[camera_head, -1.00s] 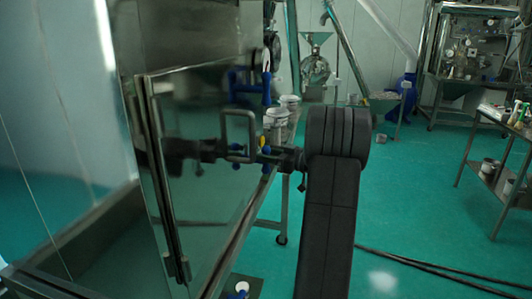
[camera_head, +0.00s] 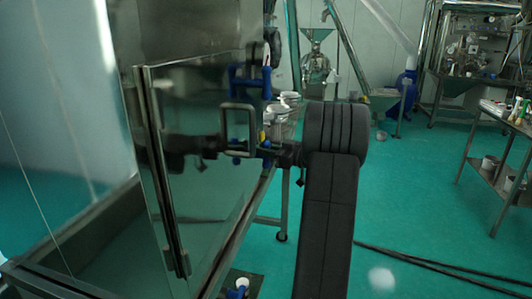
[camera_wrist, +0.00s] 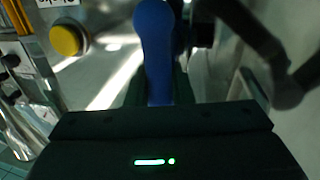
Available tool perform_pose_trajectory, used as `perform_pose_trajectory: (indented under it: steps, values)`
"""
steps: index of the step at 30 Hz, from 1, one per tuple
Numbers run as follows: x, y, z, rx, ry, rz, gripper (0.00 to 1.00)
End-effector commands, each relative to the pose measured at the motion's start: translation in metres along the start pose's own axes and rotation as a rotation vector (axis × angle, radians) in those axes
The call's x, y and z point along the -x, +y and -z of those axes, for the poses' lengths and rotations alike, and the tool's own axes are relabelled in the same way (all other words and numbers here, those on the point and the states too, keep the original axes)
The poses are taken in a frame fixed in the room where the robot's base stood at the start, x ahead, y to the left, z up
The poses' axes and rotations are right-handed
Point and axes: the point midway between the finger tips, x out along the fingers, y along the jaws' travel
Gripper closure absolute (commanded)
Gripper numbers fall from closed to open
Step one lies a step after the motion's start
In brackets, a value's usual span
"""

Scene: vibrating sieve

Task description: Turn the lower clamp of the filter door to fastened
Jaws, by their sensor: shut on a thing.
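The filter door (camera_head: 205,105) is a large shiny panel at the left of the head view, with a square metal handle (camera_head: 238,107). A blue clamp (camera_head: 265,82) sits at its edge above. My gripper (camera_head: 268,157), seen side-on beside the door edge below the handle, is shut on a blue clamp lever (camera_wrist: 153,50). The lever stands upright between the fingers in the wrist view; its lower end is hidden by the gripper body. I cannot tell from these views whether its clamp is fastened.
A blue-and-white fitting (camera_head: 241,284) shows low at the picture's bottom. A yellow round button (camera_wrist: 66,40) is left of the lever in the wrist view. A metal table with items (camera_head: 500,185) stands at the right. Green floor between is open, with dark cables (camera_head: 420,262) across it.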

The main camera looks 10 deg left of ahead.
Motion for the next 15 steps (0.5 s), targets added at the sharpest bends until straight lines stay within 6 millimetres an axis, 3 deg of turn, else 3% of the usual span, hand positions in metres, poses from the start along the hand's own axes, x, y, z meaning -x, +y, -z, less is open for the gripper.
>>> perform_pose_trajectory:
  steps: [15]
  values:
    - [0.0017,-0.0092,-0.0104,0.419,0.084,0.000,1.00]
